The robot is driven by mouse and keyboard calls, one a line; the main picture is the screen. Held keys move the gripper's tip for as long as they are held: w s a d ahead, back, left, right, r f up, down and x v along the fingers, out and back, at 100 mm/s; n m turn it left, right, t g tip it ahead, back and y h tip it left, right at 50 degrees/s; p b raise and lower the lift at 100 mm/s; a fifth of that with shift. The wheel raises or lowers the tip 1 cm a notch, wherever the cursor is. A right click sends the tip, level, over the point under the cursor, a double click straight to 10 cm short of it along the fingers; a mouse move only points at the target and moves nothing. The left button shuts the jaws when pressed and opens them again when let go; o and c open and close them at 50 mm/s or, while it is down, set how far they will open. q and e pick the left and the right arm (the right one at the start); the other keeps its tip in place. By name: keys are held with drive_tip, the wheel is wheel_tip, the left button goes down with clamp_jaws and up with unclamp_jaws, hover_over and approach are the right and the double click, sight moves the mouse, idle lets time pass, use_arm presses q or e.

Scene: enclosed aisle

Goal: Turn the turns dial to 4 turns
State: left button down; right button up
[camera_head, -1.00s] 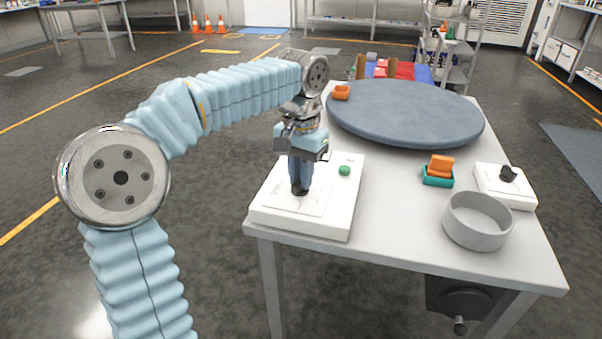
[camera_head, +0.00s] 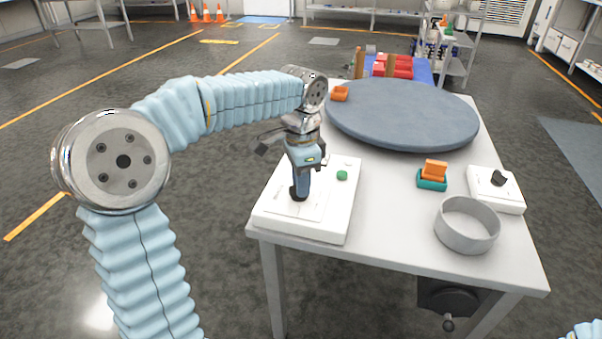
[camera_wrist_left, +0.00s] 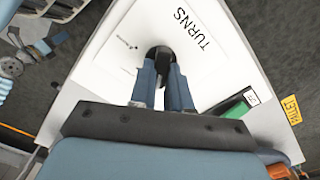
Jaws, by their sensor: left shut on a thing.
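The turns dial (camera_head: 298,195) is a dark knob on a white box (camera_head: 335,222) at the near left of the table. My left gripper (camera_head: 300,188) points down over it and is shut on it. In the left wrist view the two blue fingers (camera_wrist_left: 162,68) pinch the dark dial (camera_wrist_left: 160,52), with the word TURNS printed beside it. The fingers cover most of the dial, and I cannot read its setting. My right gripper is not in view.
A green button (camera_head: 342,175) sits on the same box. A large grey round turntable (camera_head: 405,115) covers the far table. To the right are an orange and teal block (camera_head: 432,178), a grey ring (camera_head: 467,225) and a second white box with a dark knob (camera_head: 497,190).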

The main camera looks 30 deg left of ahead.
use_arm(q)
drive_tip(key=m+p, duration=0.1)
drive_tip(key=m, duration=0.1)
drive_tip(key=m+p, duration=0.1)
drive_tip(key=shift+d+r+m, duration=0.1)
drive_tip(key=shift+r+m, duration=0.1)
drive_tip(key=shift+m, duration=0.2)
drive_tip(key=m+p, duration=0.2)
drive_tip(key=m, duration=0.2)
drive_tip(key=shift+s, duration=0.1)
drive_tip(key=m+p, duration=0.1)
drive_tip(key=m, duration=0.4)
drive_tip(key=m+p, duration=0.1)
drive_tip(key=m, duration=0.1)
drive_tip(key=shift+s+f+m, duration=0.15)
drive_tip(key=shift+m, duration=0.15)
drive_tip(key=m, duration=0.6)
drive_tip(key=shift+s, duration=0.1)
drive_tip(key=c, duration=1.1)
unclamp_jaws()
